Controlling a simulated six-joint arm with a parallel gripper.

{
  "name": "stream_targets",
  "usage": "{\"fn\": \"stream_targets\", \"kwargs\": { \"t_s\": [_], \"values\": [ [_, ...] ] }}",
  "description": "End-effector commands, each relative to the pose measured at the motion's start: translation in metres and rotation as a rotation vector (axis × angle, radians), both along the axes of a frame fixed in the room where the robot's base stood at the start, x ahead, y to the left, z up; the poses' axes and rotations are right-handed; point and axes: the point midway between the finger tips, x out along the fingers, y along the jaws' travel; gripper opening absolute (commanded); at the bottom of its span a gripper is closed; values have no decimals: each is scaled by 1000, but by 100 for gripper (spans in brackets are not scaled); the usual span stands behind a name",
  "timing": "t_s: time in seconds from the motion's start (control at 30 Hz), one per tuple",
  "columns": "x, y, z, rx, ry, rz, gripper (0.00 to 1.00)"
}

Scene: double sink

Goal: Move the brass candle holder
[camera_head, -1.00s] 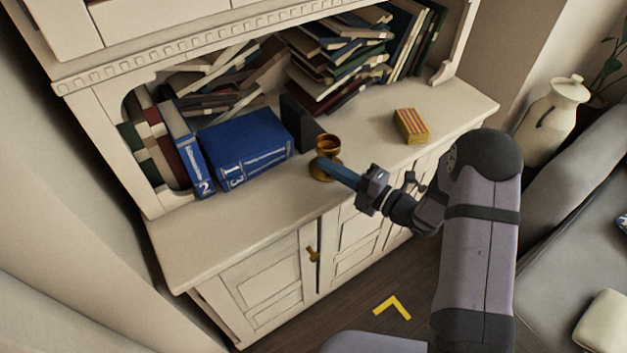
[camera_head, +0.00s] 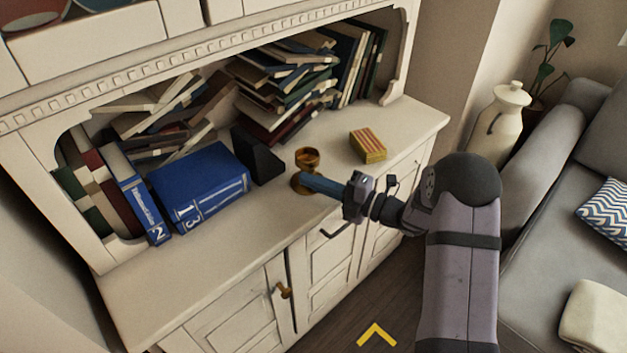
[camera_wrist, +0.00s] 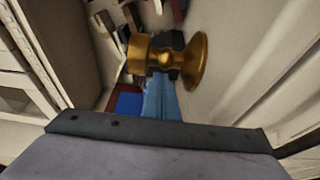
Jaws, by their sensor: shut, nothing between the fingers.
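The brass candle holder (camera_head: 306,158) stands upright on the white cabinet top, near its front edge, with a cup on top and a round foot. My gripper (camera_head: 308,181) reaches in from the right, its blue fingers shut and empty at the holder's stem. The fingers hide part of the stem and foot in the head view. In the wrist view the brass candle holder (camera_wrist: 190,58) lies across the picture just beyond my gripper's blue fingers (camera_wrist: 160,84). I cannot tell whether the fingers touch it.
A black block (camera_head: 257,156) and a thick blue book (camera_head: 200,185) stand left of the holder. A striped yellow-red box (camera_head: 368,146) lies to its right. Piled books (camera_head: 285,85) fill the shelf behind. The cabinet top (camera_head: 185,270) is clear at the front left.

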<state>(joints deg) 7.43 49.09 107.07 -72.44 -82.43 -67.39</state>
Motion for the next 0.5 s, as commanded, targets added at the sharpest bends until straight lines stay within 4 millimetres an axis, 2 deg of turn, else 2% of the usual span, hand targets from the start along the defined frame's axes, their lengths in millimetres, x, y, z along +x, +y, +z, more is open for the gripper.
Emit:
{"fn": "stream_targets", "kwargs": {
  "t_s": [0.27,0.3,0.5],
  "values": [
    [-26,27,-1,0,2,3,0],
    [-27,15,-1,0,1,-5,0],
    [-43,-19,-1,0,0,-6,0]
  ]
}}
